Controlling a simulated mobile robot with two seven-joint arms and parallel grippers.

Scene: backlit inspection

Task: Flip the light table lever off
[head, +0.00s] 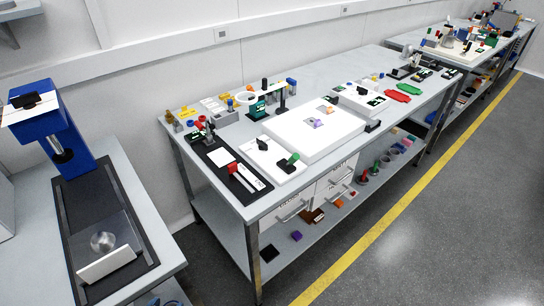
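A broad, bright white slab (298,138), which looks like the light table, lies on the middle workbench with small purple and orange pieces on it. A small black part (373,126) sits at its right edge; I cannot tell whether it is the lever or how it is set. A white plate (283,174) left of the slab carries a green handle (290,160) and a black knob (262,144). A red-handled part (235,168) is on a black panel farther left. Neither of my grippers is in view.
A blue press-like machine (62,125) stands on a separate bench at the left, with a floor gap between the benches. Red and green trays (398,95) lie farther right. The grey floor with a yellow line (366,238) is clear in front.

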